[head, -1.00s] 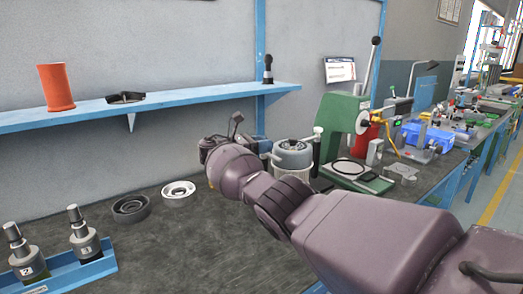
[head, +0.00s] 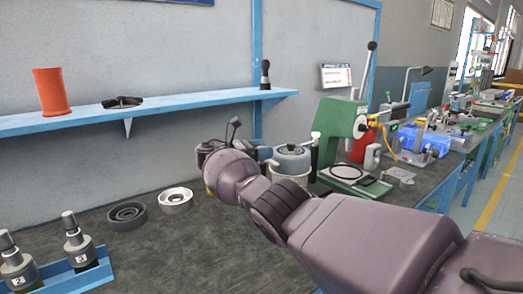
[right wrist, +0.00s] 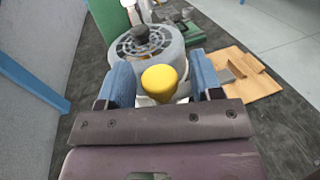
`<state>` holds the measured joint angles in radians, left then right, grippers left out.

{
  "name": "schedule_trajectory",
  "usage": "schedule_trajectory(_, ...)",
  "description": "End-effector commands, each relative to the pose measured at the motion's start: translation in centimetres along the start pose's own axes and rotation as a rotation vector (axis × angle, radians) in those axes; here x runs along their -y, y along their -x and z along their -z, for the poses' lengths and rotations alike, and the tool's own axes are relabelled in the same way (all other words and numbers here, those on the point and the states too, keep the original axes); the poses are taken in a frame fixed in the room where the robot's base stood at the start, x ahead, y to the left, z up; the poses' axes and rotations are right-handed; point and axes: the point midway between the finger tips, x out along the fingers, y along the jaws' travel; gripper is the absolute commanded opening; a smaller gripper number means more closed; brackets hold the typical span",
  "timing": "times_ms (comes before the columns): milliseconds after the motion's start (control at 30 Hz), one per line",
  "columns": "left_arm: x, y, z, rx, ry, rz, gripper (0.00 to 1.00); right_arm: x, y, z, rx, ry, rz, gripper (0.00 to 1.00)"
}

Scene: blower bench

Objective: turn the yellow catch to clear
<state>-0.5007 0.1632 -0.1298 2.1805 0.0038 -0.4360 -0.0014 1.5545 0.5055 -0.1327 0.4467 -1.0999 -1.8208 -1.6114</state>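The yellow catch (right wrist: 159,80) shows in the right wrist view as a rounded yellow knob in front of a pale round housing with a dark grille (right wrist: 150,45). My right gripper (right wrist: 162,74) is open, with one blue finger on each side of the knob. Gaps show between the knob and both fingers. In the head view my right arm reaches in from the right, and its wrist hides the fingers and most of what lies beyond. My left gripper is not in view.
A green press (head: 340,140) stands behind my arm. A grey ring (head: 175,198) and a dark ring (head: 127,215) lie on the bench, left of my wrist. A blue rack (head: 85,272) holds tools at front left. A blue shelf (head: 190,104) runs along the wall.

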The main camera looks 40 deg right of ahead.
Motion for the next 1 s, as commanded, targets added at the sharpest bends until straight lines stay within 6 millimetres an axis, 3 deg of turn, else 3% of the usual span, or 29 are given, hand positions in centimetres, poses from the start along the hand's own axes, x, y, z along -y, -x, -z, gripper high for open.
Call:
schedule_trajectory(267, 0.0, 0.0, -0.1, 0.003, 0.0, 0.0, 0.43, 0.0, 0.5, -0.1, 0.0, -0.002, -0.002, 0.59)
schedule_trajectory(733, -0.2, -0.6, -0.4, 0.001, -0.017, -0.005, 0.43, -0.1, 8.2, 0.4, 0.0, 0.003, -0.004, 0.59)
schedule_trajectory(1000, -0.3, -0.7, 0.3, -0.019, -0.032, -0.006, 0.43, 0.0, 10.6, 0.1, 0.0, 0.001, -0.001, 0.59)
